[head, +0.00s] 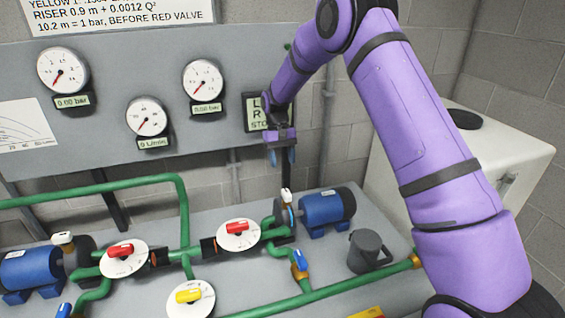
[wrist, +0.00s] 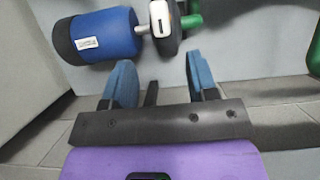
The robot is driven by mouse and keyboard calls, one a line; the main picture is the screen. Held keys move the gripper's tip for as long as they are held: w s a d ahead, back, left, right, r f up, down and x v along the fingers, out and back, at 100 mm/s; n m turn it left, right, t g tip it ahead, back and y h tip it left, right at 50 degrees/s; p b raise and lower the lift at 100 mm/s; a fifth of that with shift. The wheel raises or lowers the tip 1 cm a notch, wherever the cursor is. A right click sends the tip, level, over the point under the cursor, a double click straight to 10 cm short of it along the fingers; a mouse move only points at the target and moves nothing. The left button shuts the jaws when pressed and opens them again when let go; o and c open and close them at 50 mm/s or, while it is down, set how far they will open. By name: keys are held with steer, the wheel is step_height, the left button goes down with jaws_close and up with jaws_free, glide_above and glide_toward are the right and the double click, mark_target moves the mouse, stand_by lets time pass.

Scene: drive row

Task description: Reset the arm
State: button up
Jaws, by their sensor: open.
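My purple arm reaches from the right side of the head view up and over to the left. My gripper (head: 281,157) hangs in front of the gauge panel, just below a small display sign, with its fingers pointing down. In the wrist view my gripper (wrist: 162,85) has its two blue fingers apart with nothing between them. A blue pump motor (head: 327,207) lies on the bench below and to the right of the gripper; it also shows in the wrist view (wrist: 104,36), beyond the fingertips and apart from them.
Green pipes (head: 130,183) with red-handled valves (head: 238,235) and a yellow-handled valve (head: 190,298) cover the bench. A dark grey jug (head: 368,251) stands right of them. A grey panel (head: 105,77) with gauges stands behind. A white cabinet (head: 490,150) is at the right.

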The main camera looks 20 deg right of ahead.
steer(key=s+d+r+t, duration=0.2)
steer(key=s+r, duration=0.7)
steer(key=r, duration=0.3)
steer(key=s+d+r+t, duration=0.25)
steer(key=s+r, duration=0.55)
steer(key=r, duration=0.4)
steer(key=s+d+r+t, duration=0.1)
steer(key=s+t, duration=0.1)
steer(key=s, duration=1)
steer(key=s+d+r+t, duration=0.1)
steer(key=s+r+t, duration=0.1)
steer(key=s, duration=1.1)
steer(key=shift+d+r+t, duration=0.2)
steer(key=shift+r+t, duration=0.05)
steer(key=shift+t, duration=0.3)
